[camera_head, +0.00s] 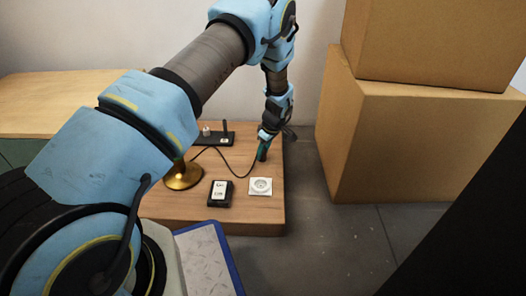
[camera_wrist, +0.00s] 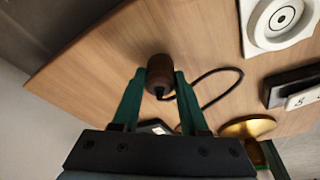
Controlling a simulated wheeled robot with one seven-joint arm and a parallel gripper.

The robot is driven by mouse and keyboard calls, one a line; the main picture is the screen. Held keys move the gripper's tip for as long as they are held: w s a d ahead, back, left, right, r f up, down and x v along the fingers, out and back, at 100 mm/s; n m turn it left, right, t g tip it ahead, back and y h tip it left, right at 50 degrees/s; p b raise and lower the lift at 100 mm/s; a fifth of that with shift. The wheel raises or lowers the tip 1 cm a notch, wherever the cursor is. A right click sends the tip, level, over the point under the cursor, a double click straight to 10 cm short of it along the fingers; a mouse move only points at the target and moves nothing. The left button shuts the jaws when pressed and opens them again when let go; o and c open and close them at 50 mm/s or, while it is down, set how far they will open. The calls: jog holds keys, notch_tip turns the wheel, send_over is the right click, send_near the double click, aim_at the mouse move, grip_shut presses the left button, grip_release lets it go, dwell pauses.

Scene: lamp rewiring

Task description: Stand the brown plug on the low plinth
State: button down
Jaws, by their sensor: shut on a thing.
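My gripper (camera_head: 263,152) hangs over the right part of the low wooden plinth (camera_head: 265,215). In the wrist view its two green fingers (camera_wrist: 159,84) are shut on the brown plug (camera_wrist: 160,70), one on each side. The plug is dark, round and short, and a black cord leaves its end facing the camera. The plinth's bare wooden top also fills much of the wrist view (camera_wrist: 100,75). In the head view the plug is too small and covered to make out. I cannot tell whether it touches the wood.
On the plinth are a brass lamp base (camera_head: 183,178), a black socket block (camera_head: 220,193), a white round-socket plate (camera_head: 261,186) and a black strip (camera_head: 215,138) behind. The cord (camera_head: 225,162) curves across the wood. Cardboard boxes (camera_head: 415,140) stand to the right, beyond bare floor.

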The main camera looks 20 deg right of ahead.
jog(key=shift+f, duration=0.1)
jog(key=shift+c, duration=1.8)
grip_release()
jog(key=p+v, duration=0.5)
jog(key=v, duration=0.6)
